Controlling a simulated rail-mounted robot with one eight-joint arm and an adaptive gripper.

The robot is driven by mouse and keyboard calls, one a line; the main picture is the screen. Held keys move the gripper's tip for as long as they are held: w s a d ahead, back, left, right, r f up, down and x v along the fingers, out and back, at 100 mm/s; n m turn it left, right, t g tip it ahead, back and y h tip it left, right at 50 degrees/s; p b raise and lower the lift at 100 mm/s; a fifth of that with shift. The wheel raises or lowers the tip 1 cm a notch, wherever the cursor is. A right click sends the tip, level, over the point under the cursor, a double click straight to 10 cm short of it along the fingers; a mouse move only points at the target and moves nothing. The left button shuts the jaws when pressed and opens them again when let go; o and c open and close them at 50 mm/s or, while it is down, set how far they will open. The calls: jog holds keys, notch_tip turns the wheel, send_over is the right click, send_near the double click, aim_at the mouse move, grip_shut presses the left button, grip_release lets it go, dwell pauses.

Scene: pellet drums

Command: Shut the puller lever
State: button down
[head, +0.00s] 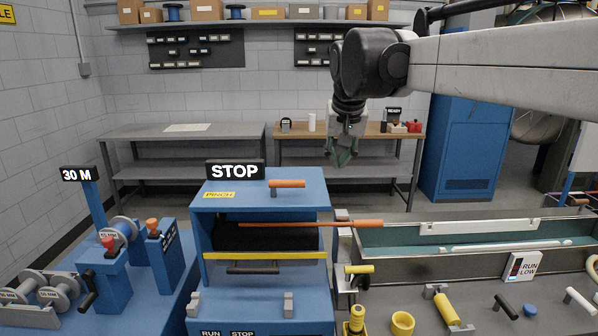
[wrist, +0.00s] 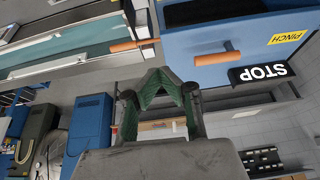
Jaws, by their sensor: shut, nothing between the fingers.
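A blue machine (head: 222,203) with a PINCH label (head: 219,195) stands front centre under a black STOP sign (head: 235,170). A short orange-handled lever (head: 287,184) is on its top; it also shows in the wrist view (wrist: 218,57). A long orange rod (head: 310,223) runs level across the machine's front to the trough; its end shows in the wrist view (wrist: 133,45). No label reads "puller", so I cannot tell which is the puller lever. My gripper (head: 343,158) is shut and empty, above and right of the orange-handled lever, apart from it. Its green fingertips meet in the wrist view (wrist: 158,75).
Spools and red and orange knobs are on a blue stand (head: 115,280) at the left. Grey benches (head: 190,140) and a blue cabinet (head: 462,150) stand behind.

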jog(key=w+a+g+p, duration=0.1)
jog(key=w+a+p, duration=0.1)
jog(key=w+a, duration=0.9)
jog(key=w, duration=0.3)
jog(key=shift+r, duration=0.25)
